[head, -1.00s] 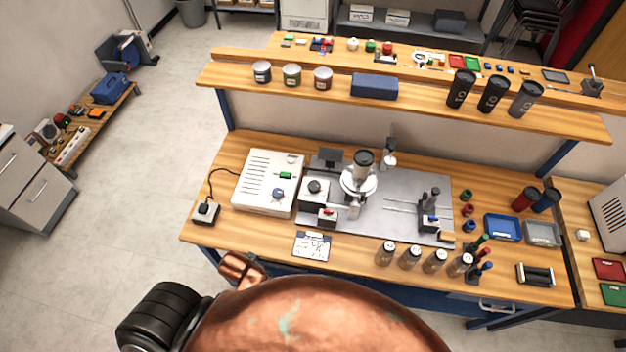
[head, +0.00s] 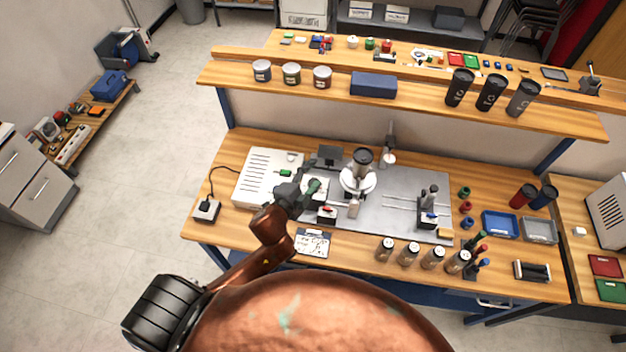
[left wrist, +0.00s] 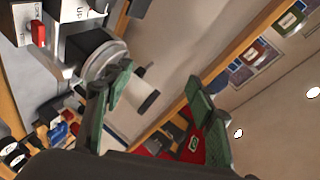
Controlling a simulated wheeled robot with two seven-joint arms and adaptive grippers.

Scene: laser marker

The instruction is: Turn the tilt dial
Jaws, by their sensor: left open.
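My left gripper (head: 308,189) is open over the left part of the marker fixture, beside the white control box (head: 252,180). In the left wrist view its two green-padded fingers (left wrist: 160,97) are spread wide with nothing between them. My right gripper is not in view.
A small block with a red switch (head: 327,213) stands just in front of the gripper; the switch also shows in the wrist view (left wrist: 38,33). The round work holder (head: 358,180) stands to the right. A label card (head: 313,243) and several bottles are near the front edge.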

